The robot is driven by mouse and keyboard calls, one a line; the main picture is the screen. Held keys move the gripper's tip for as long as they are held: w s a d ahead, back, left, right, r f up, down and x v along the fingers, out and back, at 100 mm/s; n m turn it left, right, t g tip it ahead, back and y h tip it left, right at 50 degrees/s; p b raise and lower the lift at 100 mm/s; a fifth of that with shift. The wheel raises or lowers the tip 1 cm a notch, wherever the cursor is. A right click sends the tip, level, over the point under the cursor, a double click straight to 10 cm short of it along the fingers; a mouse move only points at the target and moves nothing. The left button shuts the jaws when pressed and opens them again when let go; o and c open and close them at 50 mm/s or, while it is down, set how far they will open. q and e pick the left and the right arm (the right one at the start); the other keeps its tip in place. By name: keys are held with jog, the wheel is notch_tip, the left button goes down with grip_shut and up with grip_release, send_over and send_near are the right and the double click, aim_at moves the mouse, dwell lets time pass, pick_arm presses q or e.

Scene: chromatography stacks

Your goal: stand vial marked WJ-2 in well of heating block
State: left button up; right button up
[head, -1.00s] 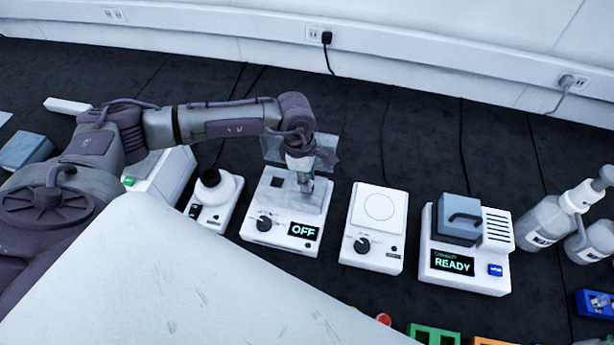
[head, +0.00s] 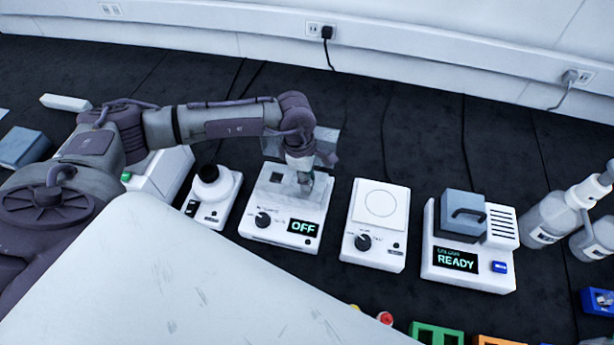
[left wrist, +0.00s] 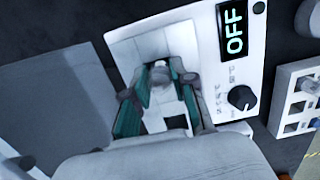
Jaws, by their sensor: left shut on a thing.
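The heating block (head: 262,237) is a white unit with a black knob and a display reading OFF. A dark square opening (head: 277,178) shows in its top, left of my gripper. My left gripper (head: 305,183) points down over the right part of the block's top. In the left wrist view, its teal-padded fingers (left wrist: 163,82) are shut on a small vial (left wrist: 161,69), of which only a pale grey top shows clearly. The mark on the vial cannot be read. The well beneath it is hidden, so I cannot tell whether the vial is inside. My right gripper is out of view.
A clear shield (head: 273,147) stands at the back of the block. A white stirrer plate (head: 374,237) is close on its right and a small white device with a round black top (head: 207,190) on its left. Further right is a unit reading READY (head: 470,275), then bottles (head: 548,222).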

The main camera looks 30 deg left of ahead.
pick_arm(q)
jog(key=shift+f, duration=0.1)
jog(key=o, duration=1.4)
jog(key=shift+o, duration=0.2)
jog(key=shift+r+p, duration=2)
jog(key=shift+r, duration=1.55)
